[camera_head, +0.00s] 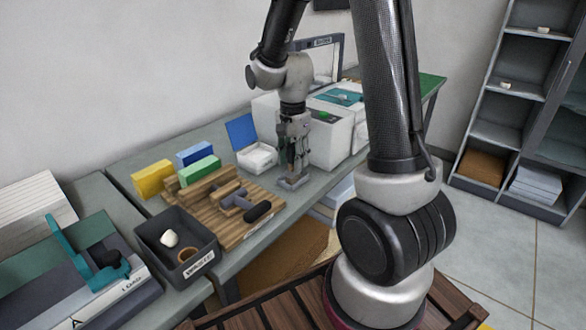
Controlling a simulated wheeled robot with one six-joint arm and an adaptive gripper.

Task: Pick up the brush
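I cannot make out a brush for certain. A dark tool with a thick black end (258,212) lies at the right front of the wooden board (228,236); it may be a roller or a brush. My gripper (292,172) points down at the bench, right of the white box with the blue lid. A small grey flat piece (293,183) is just under its fingertips; whether they touch is unclear. The fingers are too small and dark to show whether they are open or hold anything.
A dark bin (176,232) with a white object and a brown ring stands left of the board. Yellow (153,179), blue and green blocks stand behind it. A white box with a blue lid (242,131) and white machines (330,140) flank my gripper.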

